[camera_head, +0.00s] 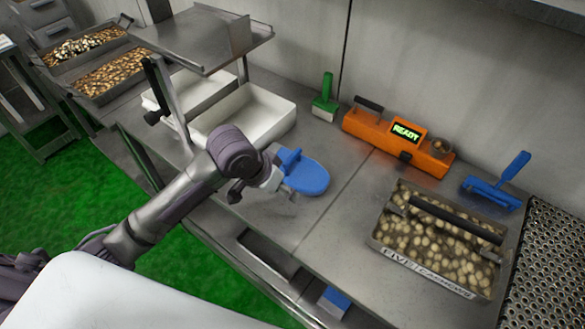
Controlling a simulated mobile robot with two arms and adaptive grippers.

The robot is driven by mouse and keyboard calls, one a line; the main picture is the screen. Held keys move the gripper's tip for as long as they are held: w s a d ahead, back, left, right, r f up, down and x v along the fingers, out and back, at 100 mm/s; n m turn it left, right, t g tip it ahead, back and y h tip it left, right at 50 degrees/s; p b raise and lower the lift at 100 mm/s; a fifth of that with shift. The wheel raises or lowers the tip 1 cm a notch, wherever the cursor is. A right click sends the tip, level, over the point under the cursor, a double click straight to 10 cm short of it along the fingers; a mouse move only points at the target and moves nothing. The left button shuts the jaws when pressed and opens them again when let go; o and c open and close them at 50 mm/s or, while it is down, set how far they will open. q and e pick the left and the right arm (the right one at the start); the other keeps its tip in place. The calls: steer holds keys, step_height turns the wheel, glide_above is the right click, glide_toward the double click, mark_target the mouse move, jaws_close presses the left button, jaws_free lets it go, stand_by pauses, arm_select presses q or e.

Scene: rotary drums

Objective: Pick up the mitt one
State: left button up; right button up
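A blue rounded, flat piece with a raised strap or handle (308,177), which looks like the mitt, is over the steel counter in the middle of the view. My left gripper (270,180) comes in from the left and is at the mitt's left edge. The fingertips overlap the mitt in the picture, and I cannot tell whether they are closed on it or only beside it. My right gripper is not in view.
A green brush (325,100) stands near the wall beside an orange device (390,135) reading READY. A blue-handled brush (493,192) and a basket of pale round pieces (372,238) are at right. White trays (285,128) stand behind my arm.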

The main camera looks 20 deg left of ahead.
arm_select(q)
steer(key=n, duration=0.2)
glide_toward(289, 160)
steer(key=p+x, duration=0.1)
steer(key=x, duration=0.4)
steer(key=shift+w+d+f, duration=0.1)
steer(key=shift+w+f, duration=0.2)
steer(key=shift+f, duration=0.05)
steer(key=p+x, duration=0.1)
steer(key=x, duration=0.3)
steer(key=shift+s+f+p, duration=0.1)
steer(key=shift+p, duration=0.25)
steer(key=shift+w+d+f, duration=0.15)
steer(key=shift+w+f, duration=0.05)
steer(key=shift+f, duration=0.3)
jaws_close()
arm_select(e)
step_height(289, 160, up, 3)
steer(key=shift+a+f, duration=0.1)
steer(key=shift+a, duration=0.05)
